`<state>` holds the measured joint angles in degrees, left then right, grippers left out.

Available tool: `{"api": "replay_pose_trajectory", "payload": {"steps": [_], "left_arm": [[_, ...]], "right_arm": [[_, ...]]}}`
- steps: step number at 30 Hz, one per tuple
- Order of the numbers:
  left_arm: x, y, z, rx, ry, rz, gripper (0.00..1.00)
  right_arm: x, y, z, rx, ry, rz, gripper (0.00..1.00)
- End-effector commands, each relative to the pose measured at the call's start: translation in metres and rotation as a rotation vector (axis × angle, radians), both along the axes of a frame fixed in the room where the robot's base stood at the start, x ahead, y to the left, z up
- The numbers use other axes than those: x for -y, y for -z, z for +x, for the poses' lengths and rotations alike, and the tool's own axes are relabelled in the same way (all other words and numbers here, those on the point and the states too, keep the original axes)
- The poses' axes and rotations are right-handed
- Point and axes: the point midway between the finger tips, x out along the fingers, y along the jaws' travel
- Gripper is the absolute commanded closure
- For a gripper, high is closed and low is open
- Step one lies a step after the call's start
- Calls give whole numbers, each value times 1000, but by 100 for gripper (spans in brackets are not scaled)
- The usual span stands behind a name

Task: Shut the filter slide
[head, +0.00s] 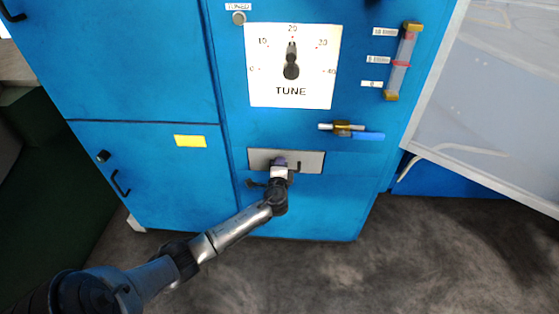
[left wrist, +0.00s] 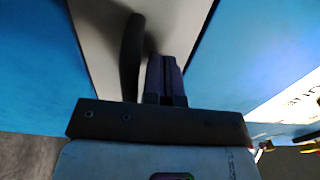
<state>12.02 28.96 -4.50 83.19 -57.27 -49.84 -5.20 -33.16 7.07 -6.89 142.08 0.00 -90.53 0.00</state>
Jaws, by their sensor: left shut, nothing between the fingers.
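The filter slide looks to be the light grey plate (head: 312,160) low on the front of the blue cabinet; it also fills the upper middle of the left wrist view (left wrist: 100,25). A dark upright handle (left wrist: 132,55) stands out from this plate. My left gripper (head: 280,162) is in front of the plate, its fingers shut and empty. In the left wrist view its dark fingers (left wrist: 167,78) point at the plate, just right of the handle. I cannot tell whether they touch the handle or plate. My arm hides part of the plate in the head view. My right gripper is not in view.
Above the plate are a valve with a blue lever (head: 366,135), a TUNE dial (head: 270,82) and a sight tube (head: 402,62). A yellow label (head: 190,141) is on the left cabinet door. A pale panel (head: 490,100) stands at the right. The grey floor in front is clear.

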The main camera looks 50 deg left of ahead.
Motion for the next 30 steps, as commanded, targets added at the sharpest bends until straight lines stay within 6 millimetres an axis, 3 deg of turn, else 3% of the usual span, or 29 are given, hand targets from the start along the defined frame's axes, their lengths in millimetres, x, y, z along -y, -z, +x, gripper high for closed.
{"api": "replay_pose_trajectory", "payload": {"steps": [6, 15, 21, 30], "left_arm": [[36, -1, -22, -3, 11, -5, 100], [74, -1, -57, -1, 9, -3, 100], [88, 1, -69, -1, 10, -1, 100], [93, 1, -73, 0, 10, -1, 100]], "right_arm": [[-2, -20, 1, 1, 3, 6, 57], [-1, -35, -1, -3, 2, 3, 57], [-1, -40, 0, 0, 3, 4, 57], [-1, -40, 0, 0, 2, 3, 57]]}}
